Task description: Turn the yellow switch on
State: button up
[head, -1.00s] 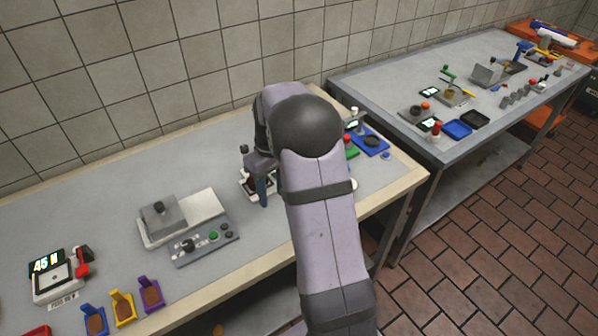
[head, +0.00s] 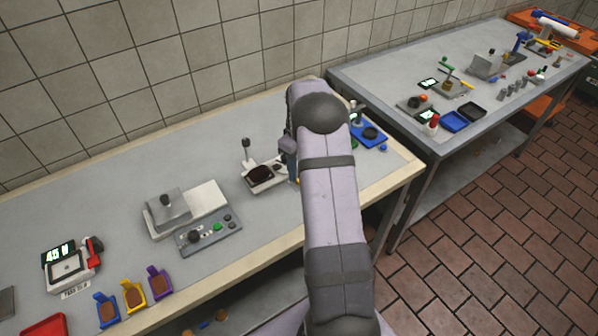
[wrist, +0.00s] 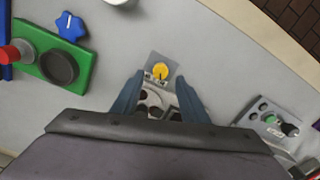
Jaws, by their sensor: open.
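The yellow switch (wrist: 161,71) is a round yellow knob on a small grey plate on the table, in the middle of the wrist view. A whitish marked part with dark round spots lies just below it in that view, partly between my fingers. My gripper (wrist: 159,77) is open and empty, with one blue finger on each side just below the knob. I cannot tell whether a finger touches it. In the head view my arm hides most of the gripper and the switch; only a blue finger (head: 292,167) shows at the arm's left edge.
A green block (wrist: 52,58) and a blue star knob (wrist: 70,26) lie left in the wrist view; a grey control box (wrist: 268,118) is at right. In the head view a press with a dark pad (head: 262,174) stands left of my arm.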

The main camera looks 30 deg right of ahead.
jog(key=shift+f+p, duration=0.5)
jog(key=shift+f, duration=1.25)
jog(key=shift+c, duration=0.2)
grip_shut()
jog(key=shift+m, duration=0.4)
jog(key=m+b, duration=0.2)
jog(key=m, duration=0.3)
jog(key=shift+d+b, duration=0.1)
jog(key=shift+b, duration=0.25)
jog(key=m+b, duration=0.1)
jog(key=m, duration=0.5)
jog(key=shift+r, duration=0.1)
